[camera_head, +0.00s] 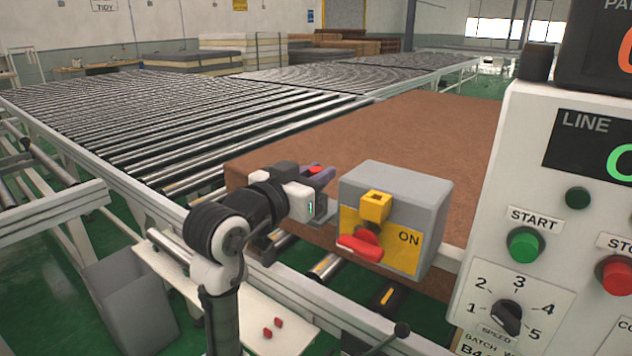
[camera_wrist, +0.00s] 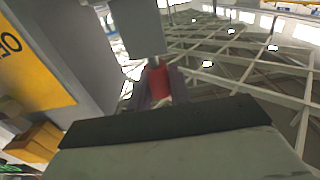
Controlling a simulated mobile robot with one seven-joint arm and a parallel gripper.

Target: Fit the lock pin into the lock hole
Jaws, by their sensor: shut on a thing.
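My gripper (camera_head: 322,180) is shut on a red lock pin (camera_wrist: 158,80), which sits between its two purple-grey fingers in the wrist view. In the head view only a bit of red shows at the fingers. The gripper is at the left side of a grey switch box (camera_head: 435,205) with a yellow ON plate, a red handle (camera_head: 362,246) and a yellow block (camera_head: 375,206). A grey block (camera_wrist: 137,27) lies just beyond the pin in the wrist view. I cannot tell whether pin and block touch. The lock hole is not visible.
A brown mattress (camera_head: 440,120) lies behind the box on the roller conveyor (camera_head: 180,120). A control panel (camera_head: 520,190) with buttons and dial stands close on the right. Small red pieces (camera_head: 272,328) lie on a white shelf (camera_head: 240,310) below my arm. A grey bin (camera_head: 130,300) stands lower left.

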